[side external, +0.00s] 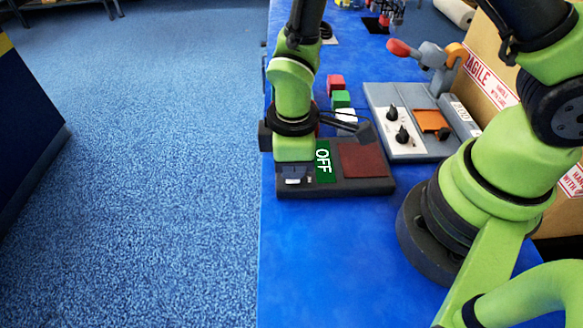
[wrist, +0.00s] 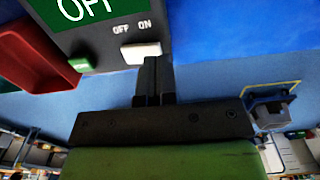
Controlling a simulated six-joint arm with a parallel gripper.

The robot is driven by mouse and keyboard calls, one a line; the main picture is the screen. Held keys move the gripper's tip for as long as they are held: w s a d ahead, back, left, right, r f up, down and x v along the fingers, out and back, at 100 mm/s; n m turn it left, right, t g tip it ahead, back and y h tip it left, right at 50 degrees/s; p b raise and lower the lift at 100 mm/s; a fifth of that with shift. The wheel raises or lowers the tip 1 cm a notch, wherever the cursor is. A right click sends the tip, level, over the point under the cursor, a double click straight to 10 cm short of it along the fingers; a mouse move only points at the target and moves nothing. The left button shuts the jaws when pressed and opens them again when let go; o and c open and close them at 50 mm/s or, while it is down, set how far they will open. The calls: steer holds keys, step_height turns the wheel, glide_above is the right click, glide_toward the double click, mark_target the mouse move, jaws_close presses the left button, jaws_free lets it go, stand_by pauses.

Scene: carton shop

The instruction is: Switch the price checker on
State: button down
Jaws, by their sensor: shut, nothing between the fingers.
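The price checker (side external: 360,187) is a flat dark unit on the blue table, with a dark red pad on its right part. Its green display (side external: 323,162) reads OFF, and part of that display also shows in the wrist view (wrist: 85,12). In the wrist view a white switch piece (wrist: 141,53) sits below small OFF and ON labels, with a small green piece (wrist: 81,65) to its left. My gripper (wrist: 158,64) is shut and empty, its fingertips close beside the white piece's right end; I cannot tell whether they touch. In the side view my wrist hides the fingers.
A grey panel (side external: 381,96) with two black knobs and an orange part stands behind the checker to the right. Red, green and white blocks (side external: 341,99) sit behind the checker. A carton (side external: 490,50) stands at the right. The table in front is clear.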

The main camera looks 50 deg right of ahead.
steer(key=shift+f, duration=0.8)
stand_by(0.4)
steer(key=shift+r, duration=3.55)
steer(key=s+d+r+m+t+y, duration=0.1)
steer(key=d+r+m+t, duration=0.15)
steer(key=r, duration=0.35)
steer(key=d+r+m+t, duration=0.1)
steer(key=d+r+m, duration=0.15)
steer(key=r, duration=0.35)
steer(key=s+d+r+m+t+y, duration=0.1)
steer(key=s+d+r+m+t, duration=0.2)
steer(key=s+r+m, duration=0.5)
steer(key=shift+s+d+r+t, duration=0.15)
steer(key=shift+s+r+t, duration=0.2)
steer(key=shift+s, duration=0.35)
